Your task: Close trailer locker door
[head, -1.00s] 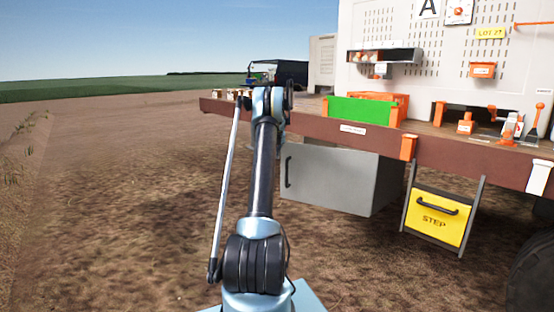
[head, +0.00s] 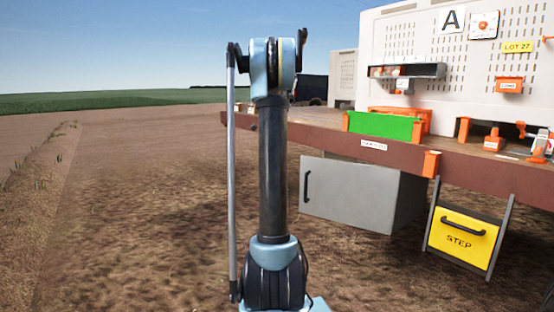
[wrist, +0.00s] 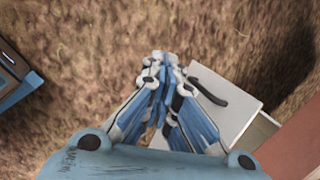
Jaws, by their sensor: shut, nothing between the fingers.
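The grey trailer locker (head: 365,195) hangs under the trailer deck in the head view. Its light grey front panel has a black upright handle (head: 307,187) at its left edge. My gripper (wrist: 160,62) is shut and empty, pointing over bare soil. I cannot tell whether it touches the locker. In the head view my arm hides the gripper.
Open soil (head: 130,200) lies free at the left.

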